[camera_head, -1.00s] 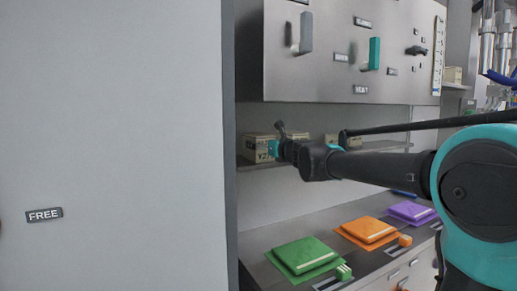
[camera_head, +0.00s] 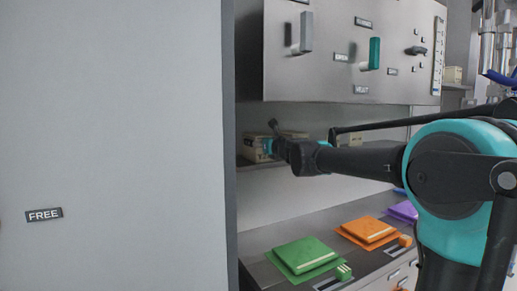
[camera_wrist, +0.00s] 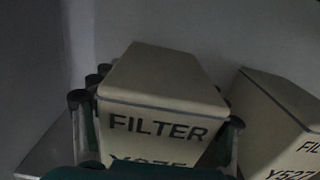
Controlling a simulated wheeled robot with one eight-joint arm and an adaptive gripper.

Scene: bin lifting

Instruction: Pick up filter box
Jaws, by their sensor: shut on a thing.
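A beige filter box (camera_wrist: 160,85) with dark "FILTER" lettering fills the middle of the wrist view. The fingers of my gripper (camera_wrist: 158,130) lie against its left and right sides, shut on it. The lower line of its lettering is partly hidden by the teal part of my gripper. In the head view my gripper (camera_head: 272,146) is at the shelf under the grey panel, with the box (camera_head: 254,148) at its tip, mostly small and partly covered.
Another filter box (camera_wrist: 284,125) stands close on the right in the wrist view. The shelf (camera_head: 248,164) sits below the panel (camera_head: 350,50). Green (camera_head: 302,255) and orange (camera_head: 368,231) pads lie on the counter below. A large grey wall panel (camera_head: 115,120) is at left.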

